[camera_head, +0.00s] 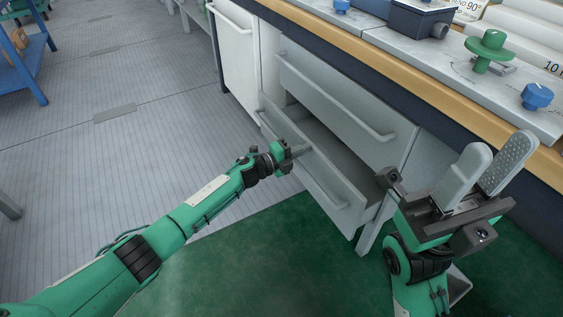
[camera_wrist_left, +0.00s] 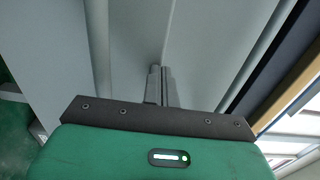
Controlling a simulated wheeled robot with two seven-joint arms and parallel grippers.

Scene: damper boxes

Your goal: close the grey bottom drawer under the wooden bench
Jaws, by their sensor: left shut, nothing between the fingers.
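The grey bottom drawer (camera_head: 322,178) under the wooden bench is pulled part of the way out, with a dark gap behind its front panel. A long bar handle runs along that front. My left gripper (camera_head: 302,150) is shut and empty, with its fingertips at the drawer front near the handle; I cannot tell whether they touch. In the left wrist view the closed fingers (camera_wrist_left: 158,72) point at grey panels. My right gripper (camera_head: 492,165) is open and empty, raised to the right of the drawer, its fingers pointing up beside the bench edge.
The upper drawer (camera_head: 325,88) is shut above the bottom one. The wooden bench edge (camera_head: 405,75) runs above, with a green knob part (camera_head: 489,44) and a blue knob (camera_head: 537,96) on top. The grey floor (camera_head: 130,150) to the left is clear.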

